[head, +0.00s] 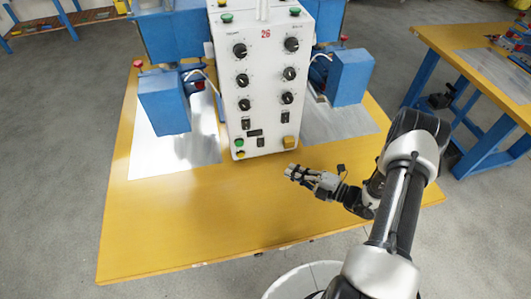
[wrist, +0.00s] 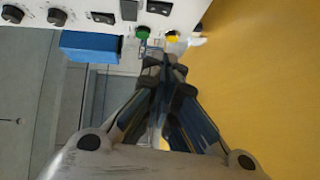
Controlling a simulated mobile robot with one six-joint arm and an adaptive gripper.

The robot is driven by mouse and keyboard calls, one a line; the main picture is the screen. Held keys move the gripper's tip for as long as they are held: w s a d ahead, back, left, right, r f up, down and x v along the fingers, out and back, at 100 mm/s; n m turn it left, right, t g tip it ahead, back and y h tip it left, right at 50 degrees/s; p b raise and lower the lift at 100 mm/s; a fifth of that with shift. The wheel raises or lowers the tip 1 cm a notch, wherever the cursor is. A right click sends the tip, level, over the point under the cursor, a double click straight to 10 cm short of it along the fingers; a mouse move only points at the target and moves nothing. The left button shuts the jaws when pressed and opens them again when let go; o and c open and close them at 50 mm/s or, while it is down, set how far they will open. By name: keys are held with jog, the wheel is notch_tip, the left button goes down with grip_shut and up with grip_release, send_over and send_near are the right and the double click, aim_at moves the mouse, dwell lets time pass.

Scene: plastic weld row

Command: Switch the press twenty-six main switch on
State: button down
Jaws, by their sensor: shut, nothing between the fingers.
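The white press control box (head: 262,60) bears a red 26 and stands on the yellow table. Its front has black knobs, black rocker switches (head: 246,123), a lower black rocker (head: 261,143), a yellow square part (head: 289,142) at lower right, and a green button (head: 240,142) above a yellow one (head: 240,155). No label I can read marks the main switch. My gripper (head: 291,170) is shut and empty, low in front of the box. In the wrist view its fingertips (wrist: 172,68) lie just below the green button (wrist: 142,32) and yellow button (wrist: 172,36); contact is not visible.
Blue press units (head: 163,100) and (head: 350,76) flank the box over metal plates on the table (head: 180,230). The table's front is clear. Another yellow table (head: 450,45) with blue legs stands at right.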

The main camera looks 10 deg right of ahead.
aim_at(261, 143)
jog(key=w+d+b+x, duration=0.2)
jog(key=b+x, duration=0.1)
jog(key=x, duration=1)
jog(key=shift+b, duration=0.35)
jog(key=shift+s, duration=0.15)
